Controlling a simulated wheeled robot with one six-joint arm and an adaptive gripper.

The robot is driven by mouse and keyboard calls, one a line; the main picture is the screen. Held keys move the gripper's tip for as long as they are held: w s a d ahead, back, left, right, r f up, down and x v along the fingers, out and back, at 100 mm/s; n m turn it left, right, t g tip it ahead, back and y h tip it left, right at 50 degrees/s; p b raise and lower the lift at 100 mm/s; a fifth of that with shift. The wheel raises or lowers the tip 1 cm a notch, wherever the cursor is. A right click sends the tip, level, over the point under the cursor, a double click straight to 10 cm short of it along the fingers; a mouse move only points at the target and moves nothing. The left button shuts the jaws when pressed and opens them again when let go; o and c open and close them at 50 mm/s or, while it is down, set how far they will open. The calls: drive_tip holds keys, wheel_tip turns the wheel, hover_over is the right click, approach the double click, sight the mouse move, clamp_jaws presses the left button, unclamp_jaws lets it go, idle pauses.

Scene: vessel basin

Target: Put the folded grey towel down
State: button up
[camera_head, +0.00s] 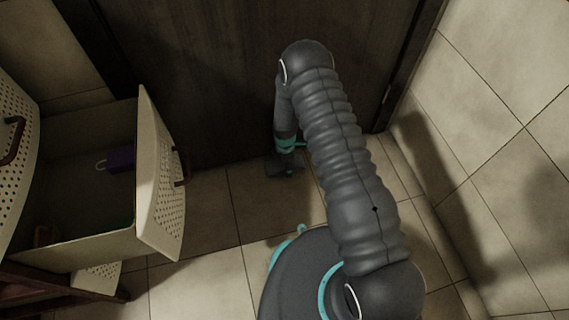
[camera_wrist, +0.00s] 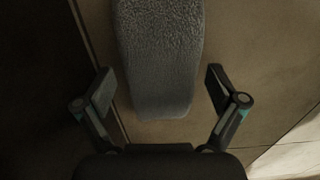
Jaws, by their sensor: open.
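The folded grey towel (camera_wrist: 160,55) shows in the wrist view as a long, textured grey block with a rounded near end. It runs from the top edge to the middle of the picture, over the tiled floor. My gripper (camera_wrist: 160,82) is open, with one finger on each side of the towel's near end and a visible gap on both sides. In the head view my gripper (camera_head: 285,165) is low near the floor, close to the dark door. I cannot make out the towel clearly there.
A dark door (camera_head: 190,75) stands behind my gripper, and a tiled wall (camera_head: 500,130) is on the right. At left, an open cream drawer (camera_head: 160,185) with a perforated front holds a small purple item (camera_head: 121,159). Bare floor tiles (camera_head: 205,225) lie between drawer and arm.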

wheel_tip(320, 180, up, 12)
drive_tip(key=p, duration=0.1)
drive_tip(key=shift+r+p, duration=0.2)
drive_tip(key=shift+p, duration=0.1)
idle(0.4)
